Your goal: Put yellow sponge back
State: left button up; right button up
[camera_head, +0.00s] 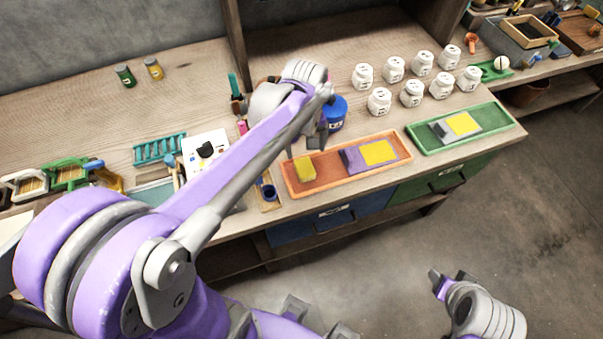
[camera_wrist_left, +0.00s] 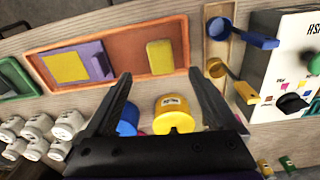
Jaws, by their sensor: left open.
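The yellow sponge (camera_head: 305,169) lies at the left end of an orange tray (camera_head: 331,180) on the bench. It also shows in the left wrist view (camera_wrist_left: 160,57), inside the tray's edge. A purple piece (camera_head: 352,160) with a yellow square on it lies farther right in the same tray. My left gripper (camera_head: 308,142) is open and empty near the sponge. In the left wrist view its fingers (camera_wrist_left: 160,75) are spread, with the sponge beyond their tips. My right gripper (camera_head: 451,281) hangs low at the right, over the floor; its jaw gap is unclear.
A blue jar (camera_head: 335,110) stands close behind my left gripper, and a yellow jar (camera_wrist_left: 173,116) shows between the fingers. Several white jars (camera_head: 411,94) stand at the back. A green tray (camera_head: 492,117) lies to the right.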

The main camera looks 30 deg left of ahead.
pick_arm(q)
jog(key=s+d+f+m+t, duration=0.1)
jog(key=s+d+m+t, duration=0.1)
jog(key=s+m, duration=0.2)
jog(key=s+d+f+m+t, duration=0.1)
jog(key=s+d+m+t, duration=0.1)
jog(key=s, duration=0.7)
jog(key=d+m, duration=0.1)
jog(key=m, duration=0.1)
jog(key=shift+s+d+f+m+t, duration=0.15)
jog(key=shift+d+f+m+t, duration=0.15)
jog(key=shift+m+t, duration=0.1)
pick_arm(e)
jog(key=shift+c, duration=0.2)
